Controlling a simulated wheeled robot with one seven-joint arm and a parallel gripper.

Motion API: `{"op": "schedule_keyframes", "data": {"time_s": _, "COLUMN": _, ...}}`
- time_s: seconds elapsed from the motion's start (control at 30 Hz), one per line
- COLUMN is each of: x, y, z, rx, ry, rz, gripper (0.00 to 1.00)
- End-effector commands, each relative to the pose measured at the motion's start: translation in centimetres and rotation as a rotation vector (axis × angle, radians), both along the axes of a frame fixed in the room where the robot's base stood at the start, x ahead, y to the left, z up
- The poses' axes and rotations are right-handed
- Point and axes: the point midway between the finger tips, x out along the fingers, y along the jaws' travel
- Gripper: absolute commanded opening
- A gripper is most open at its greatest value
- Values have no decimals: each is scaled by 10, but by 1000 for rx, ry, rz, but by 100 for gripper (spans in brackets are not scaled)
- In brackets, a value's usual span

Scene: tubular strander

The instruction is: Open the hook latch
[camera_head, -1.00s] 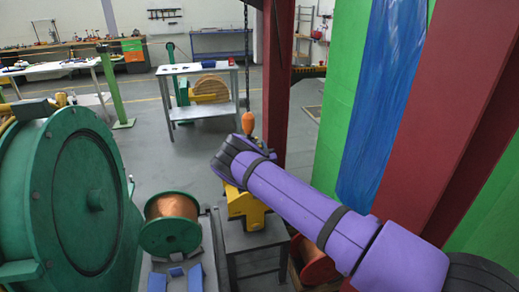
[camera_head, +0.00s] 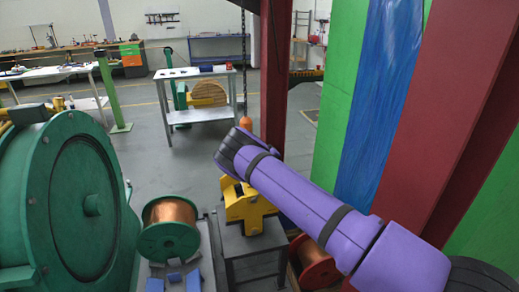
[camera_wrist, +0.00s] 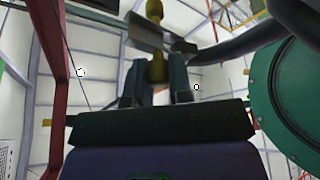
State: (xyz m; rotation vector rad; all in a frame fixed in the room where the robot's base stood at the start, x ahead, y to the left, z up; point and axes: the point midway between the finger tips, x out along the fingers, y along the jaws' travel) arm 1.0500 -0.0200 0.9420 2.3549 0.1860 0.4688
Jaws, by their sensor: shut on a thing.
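In the wrist view my gripper (camera_wrist: 158,88) points up, its two dark fingers on either side of a slim yellow piece (camera_wrist: 157,66). The gripper is shut on this piece, which rises past a grey plate (camera_wrist: 148,36) to a rounded yellow top. A thick dark curved part (camera_wrist: 233,42) lies just right of it; I cannot tell whether this is the hook. In the head view my dark wrist hides the gripper. An orange hook block (camera_head: 246,123) hangs on a chain behind the wrist, and a yellow fixture (camera_head: 248,207) stands below it.
A big green drum (camera_head: 84,205) stands at the left, beside a copper-wound spool (camera_head: 170,212). Another spool (camera_head: 317,262) sits low, right of the fixture's grey stand (camera_head: 252,243). A dark red column (camera_head: 275,80) rises behind my arm. The floor behind is clear up to a table (camera_head: 197,73).

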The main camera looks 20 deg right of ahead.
Motion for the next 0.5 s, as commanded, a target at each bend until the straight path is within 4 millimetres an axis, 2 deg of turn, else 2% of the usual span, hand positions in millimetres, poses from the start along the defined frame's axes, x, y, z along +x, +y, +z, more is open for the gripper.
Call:
{"op": "schedule_keyframes", "data": {"time_s": 0.03, "x": 0, "y": -5, "z": 1, "rx": -6, "ry": -1, "rz": -8, "gripper": 0}}
{"op": "schedule_keyframes", "data": {"time_s": 0.47, "x": 0, "y": -5, "z": 2, "rx": -11, "ry": -2, "rz": -9, "gripper": 0}}
{"op": "schedule_keyframes", "data": {"time_s": 0.5, "x": 0, "y": -5, "z": 2, "rx": -11, "ry": -2, "rz": -9, "gripper": 29}}
